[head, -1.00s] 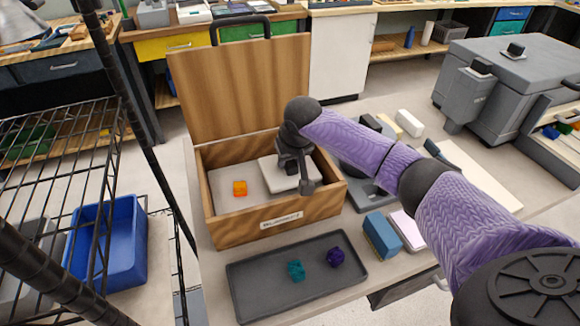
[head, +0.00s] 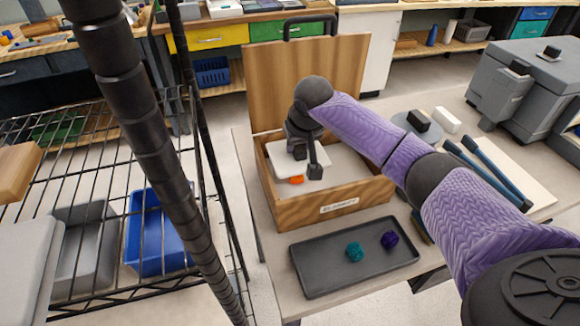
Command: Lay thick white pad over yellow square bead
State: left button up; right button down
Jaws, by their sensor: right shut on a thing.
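My right gripper (head: 305,158) is inside the open wooden box (head: 330,209), shut on the thick white pad (head: 285,157). The pad is at the left part of the box, and my gripper hides some of it. An orange square bead (head: 296,180) shows at the pad's front edge, with its rear part hidden by the pad. I cannot tell whether the pad touches the bead or hangs just above it. No clearly yellow bead shows. My left gripper is not in view.
The box's raised lid (head: 270,85) stands behind it. A dark tray (head: 325,270) in front holds a teal bead (head: 355,252) and a purple bead (head: 389,240). A wire rack (head: 100,130) stands at the left. The right part of the box floor is clear.

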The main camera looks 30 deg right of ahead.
aim_at(298, 161)
notch_tip(298, 161, down, 5)
jog(key=shift+a+r+b, duration=0.1)
jog(key=shift+b, duration=0.5)
jog(key=shift+r, duration=0.1)
jog(key=shift+c, duration=1.8)
grip_release()
jog(key=p+v, duration=0.4)
jog(key=v, duration=0.7)
jog(key=shift+r+p, duration=0.2)
jog(key=shift+p, duration=0.15)
jog(key=shift+s+r, duration=0.15)
jog(key=shift+r, duration=0.1)
